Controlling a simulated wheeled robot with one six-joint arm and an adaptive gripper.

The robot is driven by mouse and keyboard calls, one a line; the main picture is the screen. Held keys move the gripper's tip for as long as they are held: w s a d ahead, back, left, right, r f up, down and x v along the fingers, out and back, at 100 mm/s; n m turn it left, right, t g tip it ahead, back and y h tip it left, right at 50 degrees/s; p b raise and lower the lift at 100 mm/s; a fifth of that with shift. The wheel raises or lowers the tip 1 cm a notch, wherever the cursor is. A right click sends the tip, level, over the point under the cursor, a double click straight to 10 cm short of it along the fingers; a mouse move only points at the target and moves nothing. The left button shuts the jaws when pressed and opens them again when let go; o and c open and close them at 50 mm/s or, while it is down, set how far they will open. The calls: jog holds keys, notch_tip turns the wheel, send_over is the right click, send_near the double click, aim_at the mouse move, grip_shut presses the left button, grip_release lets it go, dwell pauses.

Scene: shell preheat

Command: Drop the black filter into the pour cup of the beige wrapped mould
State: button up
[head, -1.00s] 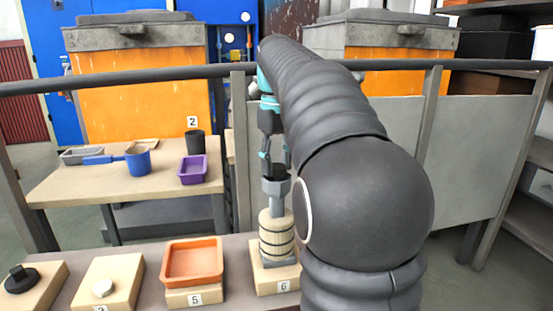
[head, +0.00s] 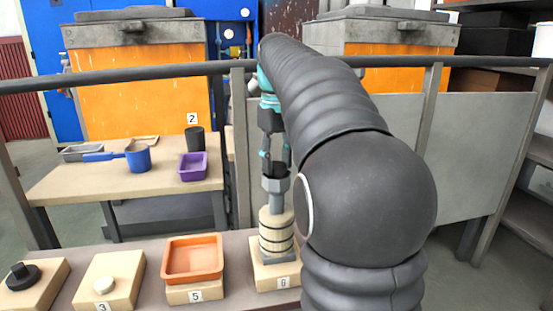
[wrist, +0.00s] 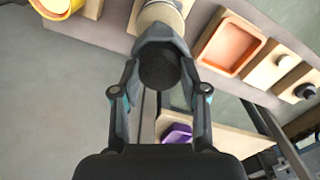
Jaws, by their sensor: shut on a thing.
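The beige wrapped mould (head: 276,236) stands upright on the block labelled 6, with dark bands around it and a grey pour cup (head: 275,190) on top. In the wrist view the mould (wrist: 163,14) is at the top, with the grey cup (wrist: 160,40) below it. My gripper (head: 276,160) points down right over the cup. It is shut on the black filter (wrist: 158,72), a dark disc between the fingers that covers the cup's mouth in the wrist view. The filter (head: 278,170) shows only partly in the head view; I cannot tell whether it touches the cup.
An orange tray (head: 192,259) sits on block 5, left of the mould. Blocks with a white knob (head: 103,285) and a black piece (head: 22,276) are further left. The back table holds a purple tray (head: 192,167), blue pan (head: 138,158) and black cup (head: 195,139). A rail (head: 150,72) runs behind.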

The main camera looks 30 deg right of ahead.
aim_at(277, 165)
jog(key=o, duration=0.9)
jog(key=shift+r, duration=3.75)
